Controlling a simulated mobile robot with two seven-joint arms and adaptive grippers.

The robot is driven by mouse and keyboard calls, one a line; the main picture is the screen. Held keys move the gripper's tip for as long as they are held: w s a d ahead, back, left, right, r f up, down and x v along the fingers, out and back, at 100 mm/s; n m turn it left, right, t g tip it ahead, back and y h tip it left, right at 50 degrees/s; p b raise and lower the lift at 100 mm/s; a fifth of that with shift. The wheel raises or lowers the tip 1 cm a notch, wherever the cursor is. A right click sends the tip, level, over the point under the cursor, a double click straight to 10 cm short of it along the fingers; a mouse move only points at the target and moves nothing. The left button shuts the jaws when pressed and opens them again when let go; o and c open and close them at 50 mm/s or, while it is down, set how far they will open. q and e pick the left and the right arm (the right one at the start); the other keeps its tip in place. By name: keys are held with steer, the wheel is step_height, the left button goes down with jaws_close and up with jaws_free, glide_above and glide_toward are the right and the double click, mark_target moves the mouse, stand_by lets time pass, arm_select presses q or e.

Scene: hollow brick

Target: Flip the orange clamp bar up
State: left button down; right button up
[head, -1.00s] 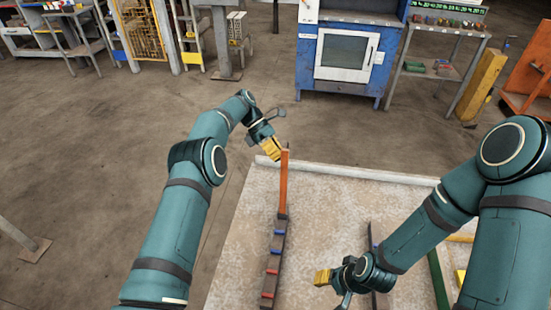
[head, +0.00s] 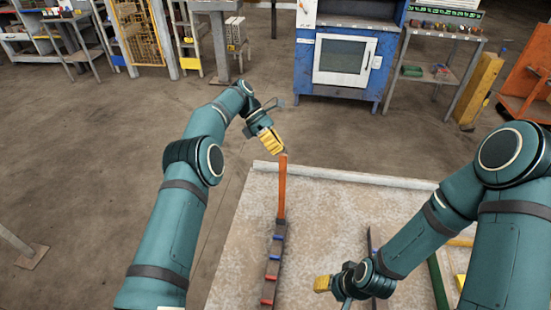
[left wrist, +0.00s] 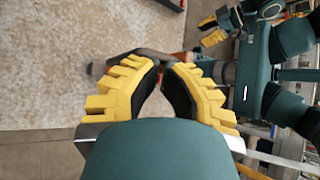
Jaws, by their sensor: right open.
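The orange clamp bar (head: 282,190) extends from the far end of a dark rail (head: 272,262) in the head view. Its tilt is hard to judge. My left gripper (head: 283,151) is at the bar's far tip. In the left wrist view, the yellow fingers (left wrist: 163,65) have their tips close together, with a dark piece and some orange (left wrist: 184,57) just beyond them. I cannot tell whether they grip the bar. My right gripper (head: 318,284) is open and empty, right of the rail and low in the head view.
The rail carries red and blue blocks. A pale speckled worktop (head: 325,215) with a raised far edge (head: 345,176) lies under both arms. A second dark bar (head: 375,240) and a green strip (head: 439,278) lie right. A blue oven cabinet (head: 345,62) stands beyond on the floor.

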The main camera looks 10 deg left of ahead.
arm_select(q)
step_height(320, 180, up, 5)
steer(key=shift+s+r, duration=0.1)
steer(key=shift+r, duration=0.05)
steer(key=shift+a, duration=0.1)
stand_by(0.3)
